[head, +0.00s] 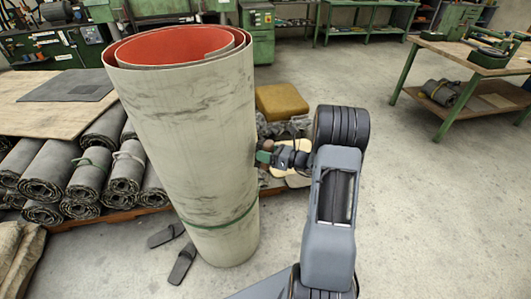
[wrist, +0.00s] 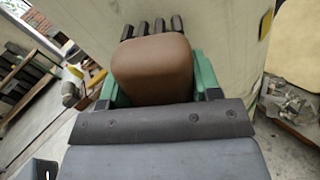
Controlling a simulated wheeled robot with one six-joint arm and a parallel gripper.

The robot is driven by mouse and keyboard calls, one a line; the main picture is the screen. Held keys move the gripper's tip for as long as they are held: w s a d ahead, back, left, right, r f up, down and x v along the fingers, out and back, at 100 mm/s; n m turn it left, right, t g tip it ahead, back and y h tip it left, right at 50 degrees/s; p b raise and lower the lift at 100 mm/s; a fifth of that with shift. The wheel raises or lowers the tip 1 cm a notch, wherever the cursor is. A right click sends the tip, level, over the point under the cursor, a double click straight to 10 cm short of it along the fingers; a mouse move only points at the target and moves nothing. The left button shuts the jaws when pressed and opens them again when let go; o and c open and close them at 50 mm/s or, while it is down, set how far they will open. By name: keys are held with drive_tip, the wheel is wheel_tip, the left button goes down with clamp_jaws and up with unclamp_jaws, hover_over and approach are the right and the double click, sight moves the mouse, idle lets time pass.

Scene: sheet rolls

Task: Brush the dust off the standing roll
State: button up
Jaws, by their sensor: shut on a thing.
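The standing roll (head: 185,130) is a tall, pale cylinder with a red inner face, upright at left of centre in the head view. Dark smudges mark its side, and a green strap (head: 225,220) circles its lower part. In the wrist view its pale surface (wrist: 225,40) fills the background. My gripper (head: 264,157) is at the roll's right side, around mid-height. Its green fingers are shut on a brown brush (wrist: 152,68) with dark bristle tufts pointing at the roll. I cannot tell whether the bristles touch it. The brush is mostly hidden in the head view.
Two dark flat pieces (head: 182,264) lie on the floor by the roll's base. A yellow-brown cushion (head: 281,101) sits behind my gripper. A workbench (head: 470,60) stands at right; floor between is clear.

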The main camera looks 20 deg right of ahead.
drive_tip(key=shift+x, duration=1.25)
drive_tip(key=w+d, duration=0.3)
idle(0.5)
drive_tip(key=shift+s+a, duration=0.1)
drive_tip(key=shift+s, duration=0.05)
drive_tip(key=shift+s+a, duration=1.2)
drive_tip(key=shift+a, duration=0.35)
drive_tip(key=shift+c, duration=0.4)
drive_tip(key=shift+s, duration=0.2)
